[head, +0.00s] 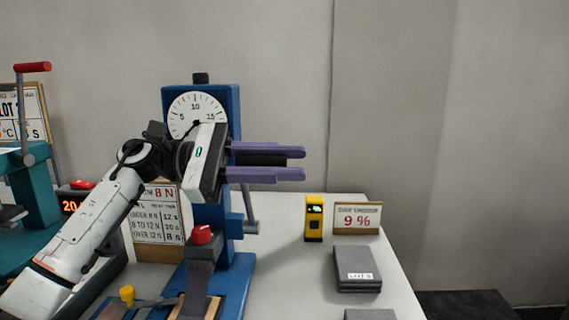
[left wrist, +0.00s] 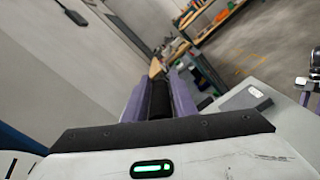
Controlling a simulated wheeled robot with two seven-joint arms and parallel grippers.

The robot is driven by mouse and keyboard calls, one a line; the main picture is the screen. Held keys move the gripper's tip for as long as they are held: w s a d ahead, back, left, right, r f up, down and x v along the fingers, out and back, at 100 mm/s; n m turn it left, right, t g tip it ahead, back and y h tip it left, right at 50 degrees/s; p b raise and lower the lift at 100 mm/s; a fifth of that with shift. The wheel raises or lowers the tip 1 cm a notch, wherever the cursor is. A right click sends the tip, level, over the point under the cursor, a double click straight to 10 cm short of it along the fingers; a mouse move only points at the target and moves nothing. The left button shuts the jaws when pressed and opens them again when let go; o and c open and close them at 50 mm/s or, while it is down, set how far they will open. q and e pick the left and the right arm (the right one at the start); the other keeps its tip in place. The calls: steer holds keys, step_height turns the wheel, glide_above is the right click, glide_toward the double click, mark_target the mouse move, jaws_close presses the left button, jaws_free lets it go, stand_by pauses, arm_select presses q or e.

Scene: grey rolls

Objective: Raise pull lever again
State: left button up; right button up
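The blue pull tester (head: 235,115) stands on the table with a white dial (head: 195,110) near its top. Its grey lever rod (head: 251,212) rises beside the column and goes out of sight behind my left gripper (head: 303,163). The purple fingers point right and lie above and below a black grip (head: 262,160), with no clear gap. In the left wrist view the black grip (left wrist: 160,100) lies lengthwise between the fingers (left wrist: 160,88). Where rod and grip join is hidden.
A teal press (head: 38,205) with a red-handled lever stands at the left. A yellow meter (head: 314,220), a 9 % card (head: 357,218) and dark grey blocks (head: 357,270) are on the table at right. A red-topped clamp (head: 203,236) sits in front of the tester.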

arm_select(q)
steer(key=shift+o, duration=1)
steer(key=a, duration=1)
steer(key=shift+a, duration=0.2)
